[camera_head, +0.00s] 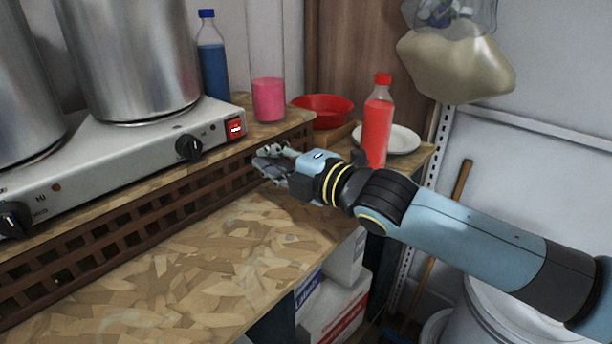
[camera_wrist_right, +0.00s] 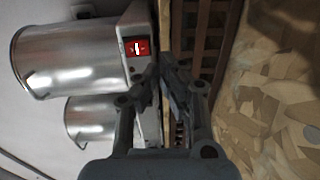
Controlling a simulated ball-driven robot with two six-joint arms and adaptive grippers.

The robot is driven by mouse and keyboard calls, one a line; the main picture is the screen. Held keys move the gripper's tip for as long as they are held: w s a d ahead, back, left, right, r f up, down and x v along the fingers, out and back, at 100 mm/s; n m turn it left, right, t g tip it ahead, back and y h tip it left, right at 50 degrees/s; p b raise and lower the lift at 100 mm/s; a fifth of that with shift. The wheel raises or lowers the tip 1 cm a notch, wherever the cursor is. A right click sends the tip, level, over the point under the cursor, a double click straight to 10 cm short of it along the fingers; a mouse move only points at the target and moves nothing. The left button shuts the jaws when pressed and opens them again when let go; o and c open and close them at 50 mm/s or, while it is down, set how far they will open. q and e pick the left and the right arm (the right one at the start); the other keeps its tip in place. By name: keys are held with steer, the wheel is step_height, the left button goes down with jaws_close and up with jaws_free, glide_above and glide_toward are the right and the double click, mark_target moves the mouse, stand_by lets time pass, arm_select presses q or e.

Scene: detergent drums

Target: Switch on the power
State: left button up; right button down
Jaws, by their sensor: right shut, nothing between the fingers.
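A red power switch (camera_head: 236,128) with a white mark sits at the right end of the front panel of a grey two-burner hot plate (camera_head: 95,165). The switch also shows in the right wrist view (camera_wrist_right: 137,47), just above and left of the fingertips. My right gripper (camera_head: 262,163) is shut and empty. It is in front of the wooden lattice, a little right of and below the switch, and appears apart from it. In the right wrist view the fingers (camera_wrist_right: 168,68) come together beside the hot plate's edge. My left gripper is in neither view.
Two large metal pots (camera_head: 130,60) stand on the hot plate, with black knobs (camera_head: 189,147) on its front. The front counter (camera_head: 190,270) is clear.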

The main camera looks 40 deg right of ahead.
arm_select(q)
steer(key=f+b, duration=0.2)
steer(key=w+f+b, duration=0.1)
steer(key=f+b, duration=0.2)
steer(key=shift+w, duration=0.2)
arm_select(e)
steer(key=s, duration=0.7)
steer(key=shift+s+d+f, duration=0.25)
steer(key=shift+s+f, duration=0.1)
steer(key=shift+f, duration=0.05)
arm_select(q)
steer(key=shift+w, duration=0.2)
